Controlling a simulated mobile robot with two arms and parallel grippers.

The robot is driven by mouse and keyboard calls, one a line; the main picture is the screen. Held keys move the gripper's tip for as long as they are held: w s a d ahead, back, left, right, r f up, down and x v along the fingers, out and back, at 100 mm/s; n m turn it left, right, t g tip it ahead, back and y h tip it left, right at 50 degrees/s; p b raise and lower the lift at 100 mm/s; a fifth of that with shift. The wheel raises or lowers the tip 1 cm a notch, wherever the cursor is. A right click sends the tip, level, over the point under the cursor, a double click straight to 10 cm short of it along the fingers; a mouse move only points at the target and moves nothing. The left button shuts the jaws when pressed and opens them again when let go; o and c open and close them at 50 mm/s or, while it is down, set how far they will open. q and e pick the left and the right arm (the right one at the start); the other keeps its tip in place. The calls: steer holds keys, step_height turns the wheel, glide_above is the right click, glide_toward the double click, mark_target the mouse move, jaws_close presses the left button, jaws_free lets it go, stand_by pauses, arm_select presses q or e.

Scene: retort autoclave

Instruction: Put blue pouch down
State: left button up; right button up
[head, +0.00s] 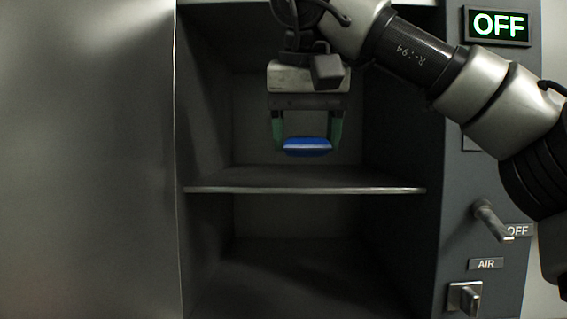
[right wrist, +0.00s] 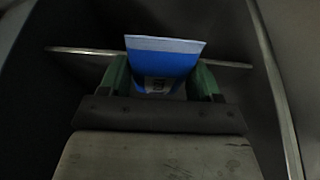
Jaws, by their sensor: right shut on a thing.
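The blue pouch (head: 307,147) is held between the two green fingers of my right gripper (head: 307,140) in the head view. The gripper is shut on it, inside the upper compartment of the autoclave. The pouch appears above the shelf (head: 305,189), apart from it as far as the head view shows. In the right wrist view the pouch (right wrist: 165,62) stands out beyond the green fingers of the gripper (right wrist: 162,80), with a pale edge and a small printed label. My left gripper is not in view.
The compartment below the shelf looks empty. A large metal door or panel (head: 85,160) fills the left side. On the right are a lit OFF sign (head: 498,25), a lever handle (head: 493,222), an AIR label (head: 486,264) and a knob (head: 464,298).

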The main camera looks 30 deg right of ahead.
steer(key=shift+w+d+r, duration=0.25)
steer(key=shift+w+r, duration=0.05)
steer(key=shift+w, duration=0.25)
steer(key=shift+w+d+r, duration=0.2)
steer(key=shift+w+r, duration=0.1)
steer(key=shift+w, duration=0.2)
steer(key=w+d+p, duration=0.2)
steer(key=d, duration=0.1)
steer(key=shift+w+d+r, duration=0.2)
steer(key=shift+w+r, duration=0.05)
steer(key=shift+r, duration=0.15)
steer(key=w+d, duration=0.1)
steer(key=w, duration=0.1)
steer(key=p, duration=0.5)
glide_above(303, 179)
steer(key=s, duration=0.2)
steer(key=f, duration=0.2)
steer(key=a+f, duration=0.1)
steer(key=shift+w, duration=0.25)
steer(key=shift+w+d+f, duration=0.1)
steer(key=shift+f, duration=0.85)
step_height(303, 179, down, 2)
steer(key=shift+w+f+p, duration=0.1)
steer(key=shift+p, duration=0.4)
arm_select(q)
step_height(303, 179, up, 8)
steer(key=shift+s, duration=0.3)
arm_select(e)
steer(key=shift+w+d+f, duration=0.1)
steer(key=shift+f, duration=0.2)
